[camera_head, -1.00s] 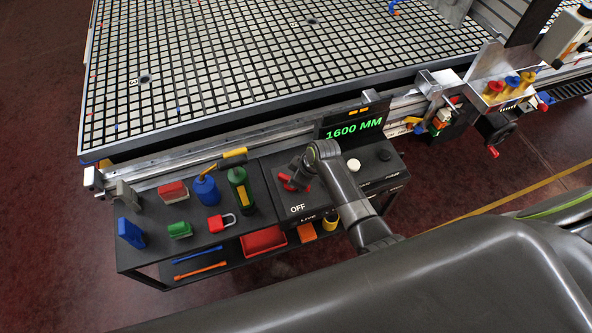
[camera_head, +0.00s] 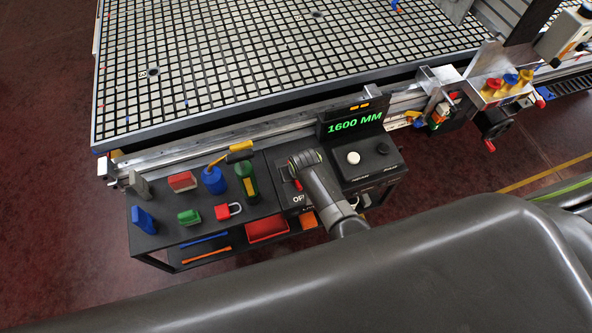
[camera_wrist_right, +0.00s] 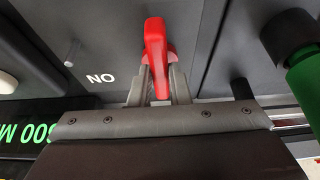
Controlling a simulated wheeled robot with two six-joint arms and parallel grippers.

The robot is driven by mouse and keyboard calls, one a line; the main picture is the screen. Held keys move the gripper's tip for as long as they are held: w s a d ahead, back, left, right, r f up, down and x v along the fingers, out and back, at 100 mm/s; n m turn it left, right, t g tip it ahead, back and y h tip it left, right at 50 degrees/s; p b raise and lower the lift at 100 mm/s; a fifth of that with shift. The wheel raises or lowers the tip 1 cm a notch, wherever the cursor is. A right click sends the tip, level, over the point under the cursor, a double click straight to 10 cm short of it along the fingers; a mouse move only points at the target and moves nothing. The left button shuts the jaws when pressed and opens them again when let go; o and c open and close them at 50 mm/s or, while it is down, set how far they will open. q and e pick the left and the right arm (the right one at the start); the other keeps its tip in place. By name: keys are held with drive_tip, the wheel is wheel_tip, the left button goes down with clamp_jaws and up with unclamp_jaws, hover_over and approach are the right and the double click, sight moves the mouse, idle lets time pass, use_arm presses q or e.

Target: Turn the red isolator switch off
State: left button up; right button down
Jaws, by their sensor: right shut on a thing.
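The red isolator switch handle (camera_wrist_right: 155,45) stands out from a dark panel in the right wrist view. My right gripper (camera_wrist_right: 155,92) is shut on it, with one grey finger on each side. A white ON label (camera_wrist_right: 101,78) appears upside down beside the handle. In the head view my right arm covers most of the switch; only a bit of red (camera_head: 297,184) shows beside the wrist. The OFF label (camera_head: 299,198) is partly hidden by my arm. My left gripper is not in view.
A red padlock (camera_head: 228,211) lies on the shelf. A white knob (camera_head: 353,158) and a lit 1600 MM display (camera_head: 355,122) are to the right. The grid table (camera_head: 240,75) lies behind.

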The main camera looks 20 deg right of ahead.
drive_tip(key=shift+m, duration=0.3)
drive_tip(key=c, duration=1.4)
unclamp_jaws()
drive_tip(key=shift+o, duration=0.2)
